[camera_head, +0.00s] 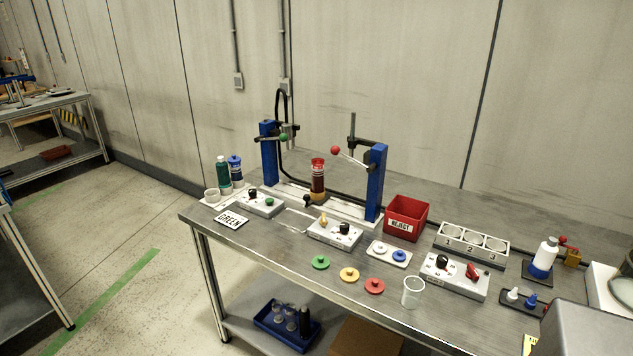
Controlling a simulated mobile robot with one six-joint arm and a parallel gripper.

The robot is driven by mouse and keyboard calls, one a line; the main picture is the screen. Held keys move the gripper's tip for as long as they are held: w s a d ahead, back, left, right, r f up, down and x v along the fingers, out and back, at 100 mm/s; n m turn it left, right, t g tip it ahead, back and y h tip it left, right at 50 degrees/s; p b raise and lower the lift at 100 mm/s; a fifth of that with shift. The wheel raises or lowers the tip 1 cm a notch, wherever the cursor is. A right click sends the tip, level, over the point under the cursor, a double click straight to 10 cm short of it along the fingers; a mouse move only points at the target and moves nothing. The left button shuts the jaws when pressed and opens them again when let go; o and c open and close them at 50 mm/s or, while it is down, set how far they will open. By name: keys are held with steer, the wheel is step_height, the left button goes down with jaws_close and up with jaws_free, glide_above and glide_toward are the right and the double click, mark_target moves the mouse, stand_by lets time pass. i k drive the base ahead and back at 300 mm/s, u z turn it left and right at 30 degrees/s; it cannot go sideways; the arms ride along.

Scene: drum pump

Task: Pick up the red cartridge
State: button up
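A red cylinder with a red cap (318,174), which looks like the red cartridge, stands upright between the two blue posts of a press-like fixture (375,183) on the workbench. Its lower end sits at an amber-brown part on the fixture's white base. Its label is too small to read. My gripper is not in view.
A red REJECT bin (406,217) stands right of the fixture. Control boxes (334,232), green, yellow and red discs (374,286), and a clear cup (412,292) lie in front. A black hose hangs behind the fixture.

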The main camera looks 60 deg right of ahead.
mark_target(318, 164)
steer(key=z, duration=0.3)
steer(key=i, duration=1)
steer(key=u, duration=0.1)
